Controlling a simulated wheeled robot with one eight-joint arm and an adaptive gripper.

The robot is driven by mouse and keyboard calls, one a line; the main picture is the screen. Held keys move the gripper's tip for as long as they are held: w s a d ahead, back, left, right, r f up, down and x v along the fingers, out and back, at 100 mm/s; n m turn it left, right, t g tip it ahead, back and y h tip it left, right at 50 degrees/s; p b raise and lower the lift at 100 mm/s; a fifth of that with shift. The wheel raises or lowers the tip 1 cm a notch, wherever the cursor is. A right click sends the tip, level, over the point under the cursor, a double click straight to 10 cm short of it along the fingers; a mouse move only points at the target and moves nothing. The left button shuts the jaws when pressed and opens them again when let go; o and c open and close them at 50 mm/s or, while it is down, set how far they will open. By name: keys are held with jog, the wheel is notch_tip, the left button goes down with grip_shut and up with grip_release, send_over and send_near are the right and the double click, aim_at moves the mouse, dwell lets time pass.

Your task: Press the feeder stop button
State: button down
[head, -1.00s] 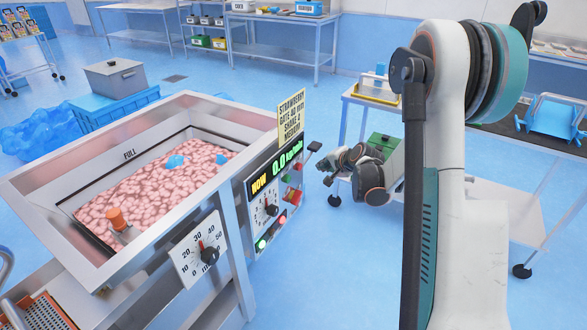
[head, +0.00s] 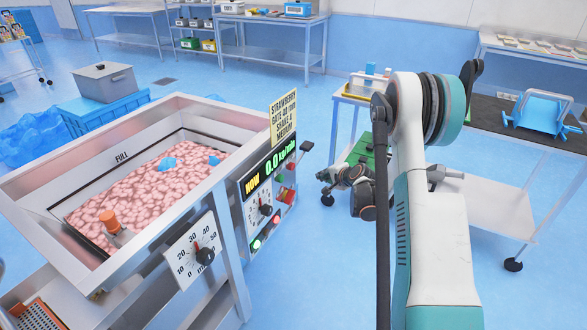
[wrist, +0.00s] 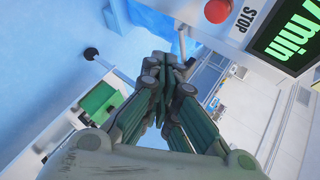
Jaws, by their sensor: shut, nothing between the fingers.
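The red feeder stop button (wrist: 217,10) is at the top of the wrist view, beside a white STOP label (wrist: 243,19) and the green-digit display (wrist: 290,38). In the head view the control panel (head: 247,213) is on the hopper's right side, its display reading 0.0 kg/min. Small red and green controls on it are hard to tell apart there. My gripper (head: 322,183) is just right of the panel, with a gap between them. In the wrist view my gripper (wrist: 170,64) is shut and empty, its tips below and left of the button, apart from it.
The metal hopper (head: 60,172) holds pink pieces and a few blue lumps. A dial plate (head: 180,262) is on its front. A card sign (head: 284,115) stands above the panel. A table with a green box stands behind my gripper. Blue floor is open between hopper and table.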

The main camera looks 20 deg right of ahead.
jog(key=w+a, duration=0.5)
jog(key=w, duration=0.1)
jog(key=shift+w, duration=0.2)
dwell(1.4)
jog(key=shift+w+a, duration=0.2)
jog(key=shift+w, duration=0.1)
jog(key=shift+w+a, duration=0.35)
jog(key=shift+w, duration=0.05)
dwell(1.0)
jog(key=shift+s+d, duration=0.55)
jog(key=shift+s, duration=0.2)
jog(key=shift+d, duration=0.1)
jog(key=s+d, duration=0.1)
jog(key=s, duration=0.1)
jog(key=s+d, duration=0.2)
dwell(0.6)
